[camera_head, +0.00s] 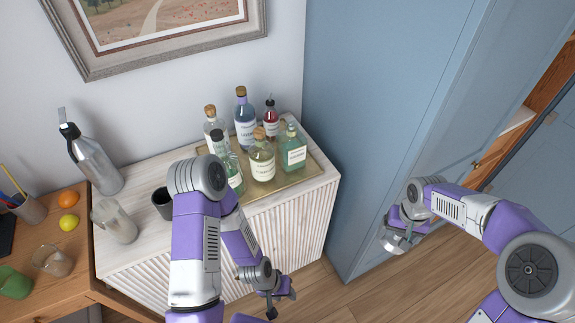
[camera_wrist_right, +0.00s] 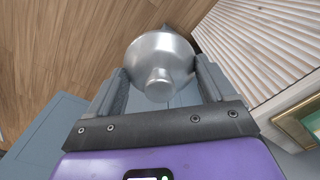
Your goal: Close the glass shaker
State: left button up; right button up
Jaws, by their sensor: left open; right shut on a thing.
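The glass shaker (camera_head: 114,222) is most likely the clear, frosted-looking glass cup near the left end of the white cabinet; its top looks uncovered. My right gripper (camera_head: 402,228) is shut on a silver metal lid (camera_head: 392,243), held in the air right of the cabinet, in front of the blue wall. In the right wrist view the lid (camera_wrist_right: 160,62) is a shiny dome with a small knob, between the two fingers. My left gripper (camera_head: 274,291) is open and empty, low in front of the cabinet's ribbed front.
Several bottles stand on a tray (camera_head: 318,164) on the cabinet's right part. A dark cup (camera_head: 161,203) stands near the glass, partly behind my left arm. A tall metal bottle (camera_head: 95,163) stands at the back left. A wooden desk at left holds fruit and glasses.

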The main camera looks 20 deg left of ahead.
aim_at(108, 214)
jog(key=z, duration=0.8)
jog(key=k, duration=1.1)
jog(key=u, duration=1.65)
